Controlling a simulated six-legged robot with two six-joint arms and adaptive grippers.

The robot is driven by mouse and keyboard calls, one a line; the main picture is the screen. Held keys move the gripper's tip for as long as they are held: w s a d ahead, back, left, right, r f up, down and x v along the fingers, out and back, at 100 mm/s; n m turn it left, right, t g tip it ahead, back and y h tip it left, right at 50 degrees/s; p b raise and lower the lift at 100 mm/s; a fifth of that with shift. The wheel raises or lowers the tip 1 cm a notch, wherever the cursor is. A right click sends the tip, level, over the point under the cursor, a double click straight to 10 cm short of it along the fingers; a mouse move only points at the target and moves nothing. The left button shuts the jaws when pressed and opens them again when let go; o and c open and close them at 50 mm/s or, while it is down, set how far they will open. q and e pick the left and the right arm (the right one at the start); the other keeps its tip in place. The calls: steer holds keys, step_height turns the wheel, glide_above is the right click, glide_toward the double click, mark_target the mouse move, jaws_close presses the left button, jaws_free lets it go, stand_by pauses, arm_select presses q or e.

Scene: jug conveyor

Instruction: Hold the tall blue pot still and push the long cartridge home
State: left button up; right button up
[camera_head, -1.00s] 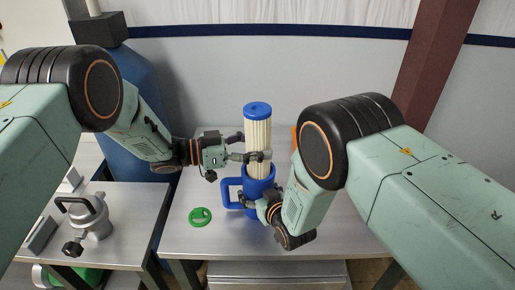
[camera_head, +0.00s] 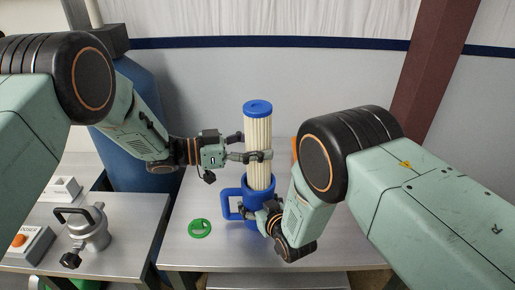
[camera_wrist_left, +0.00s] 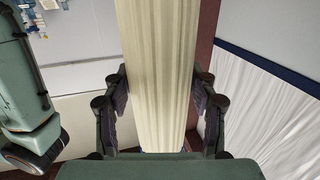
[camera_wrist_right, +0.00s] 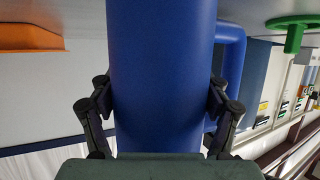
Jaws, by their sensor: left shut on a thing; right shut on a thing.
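The tall blue pot (camera_head: 259,188) stands upright on the metal table, its handle on the left. The long cream pleated cartridge (camera_head: 258,135) with a blue cap stands upright with its lower end inside the pot's mouth and most of its length above the rim. My left gripper (camera_head: 262,156) is shut around the cartridge at mid-height; the left wrist view shows the cartridge (camera_wrist_left: 158,70) between both fingers. My right gripper (camera_head: 266,217) is shut on the pot's lower body; the right wrist view shows the blue wall (camera_wrist_right: 160,80) between its fingers. The cartridge's bottom end is hidden inside the pot.
A green ring-shaped part (camera_head: 199,228) lies on the table (camera_head: 185,255) left of the pot. A metal lidded vessel (camera_head: 91,230) and a box with an orange button (camera_head: 25,243) stand on the left table. A blue barrel (camera_head: 135,110) stands behind. An orange thing (camera_head: 295,146) is partly hidden behind my right arm.

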mark_target(257, 166)
arm_select(q)
steer(key=shift+r, duration=1.9)
steer(key=shift+a+f, duration=0.1)
steer(key=shift+f, duration=5.05)
stand_by(0.5)
steer(key=o, duration=1.3)
